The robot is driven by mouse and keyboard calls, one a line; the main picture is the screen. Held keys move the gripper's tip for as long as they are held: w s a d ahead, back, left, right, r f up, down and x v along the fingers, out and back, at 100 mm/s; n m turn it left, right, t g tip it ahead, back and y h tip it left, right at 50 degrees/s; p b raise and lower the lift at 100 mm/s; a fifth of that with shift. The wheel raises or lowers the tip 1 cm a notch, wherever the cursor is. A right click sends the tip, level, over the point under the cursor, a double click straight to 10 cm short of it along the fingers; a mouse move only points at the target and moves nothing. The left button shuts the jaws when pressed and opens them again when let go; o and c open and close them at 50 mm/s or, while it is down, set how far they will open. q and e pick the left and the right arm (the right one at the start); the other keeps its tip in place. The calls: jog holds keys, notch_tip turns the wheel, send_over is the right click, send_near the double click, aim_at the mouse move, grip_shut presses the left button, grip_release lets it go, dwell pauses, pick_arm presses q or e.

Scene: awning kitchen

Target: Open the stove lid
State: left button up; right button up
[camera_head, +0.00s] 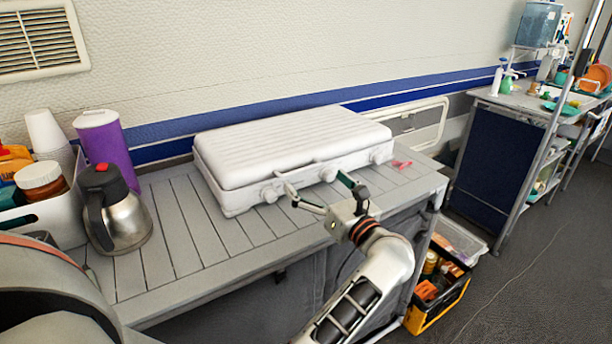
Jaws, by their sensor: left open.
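The stove (235,207) is a white, suitcase-like box on the grey slatted table. Its ribbed lid (290,138) is down and closed. Several round knobs and a handle line its front face. My left gripper (313,182) is at the front of the stove, near the middle-right of its front edge. Its two fingers are spread apart, with nothing visible between them. The fingertips overlap the stove's front in the picture; I cannot tell whether they touch it. My right gripper is not in view.
A steel jug (125,222) with a black handle, a purple canister (108,152) and a white bin (63,212) of jars stand left of the stove. A small pink item (402,164) lies to its right. A crate (437,292) sits below the table's right end.

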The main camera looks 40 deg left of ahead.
aim_at(303, 171)
pick_arm(q)
jog(key=shift+w+f+n+g+h, duration=0.4)
jog(key=shift+f+n+h, duration=0.1)
jog(key=shift+f+n, duration=0.15)
jog(key=x, duration=0.7)
jog(key=shift+w+a+r, duration=0.1)
jog(key=shift+a, duration=0.2)
